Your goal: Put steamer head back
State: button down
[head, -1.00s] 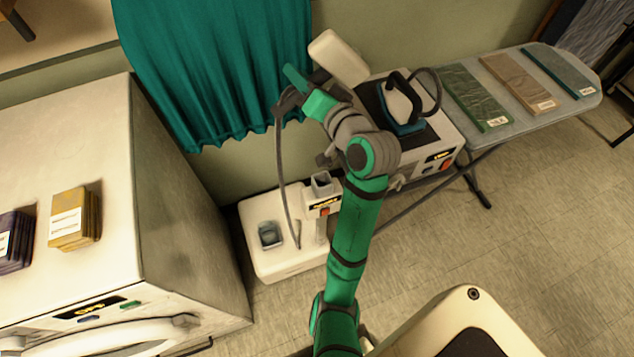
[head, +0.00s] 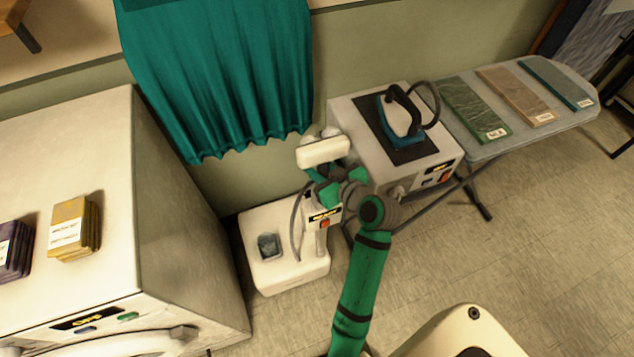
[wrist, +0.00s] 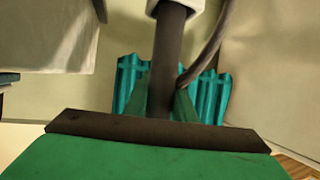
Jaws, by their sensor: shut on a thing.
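The steamer head (head: 323,152) is a pale, wide block on a dark handle (wrist: 168,70). My gripper (head: 328,182) is shut on that handle, with its green fingers on either side in the wrist view (wrist: 172,105). The head is held nearly level above the steamer's white base (head: 258,278), close to its short post (head: 321,235) with a dark label and red button. The grey hose (head: 296,222) curves from the head down to the base. The post's top is partly hidden by my gripper, so I cannot tell whether the handle touches it.
A white station with a blue iron (head: 399,118) on a dark pad stands just right of the head. An ironing board (head: 475,148) with folded cloths extends beyond. A teal curtain (head: 220,75) hangs behind. A large white machine (head: 190,220) stands left.

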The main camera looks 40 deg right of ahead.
jog(key=shift+f, duration=2.75)
jog(key=shift+f, duration=0.15)
jog(key=c, duration=1.5)
grip_release()
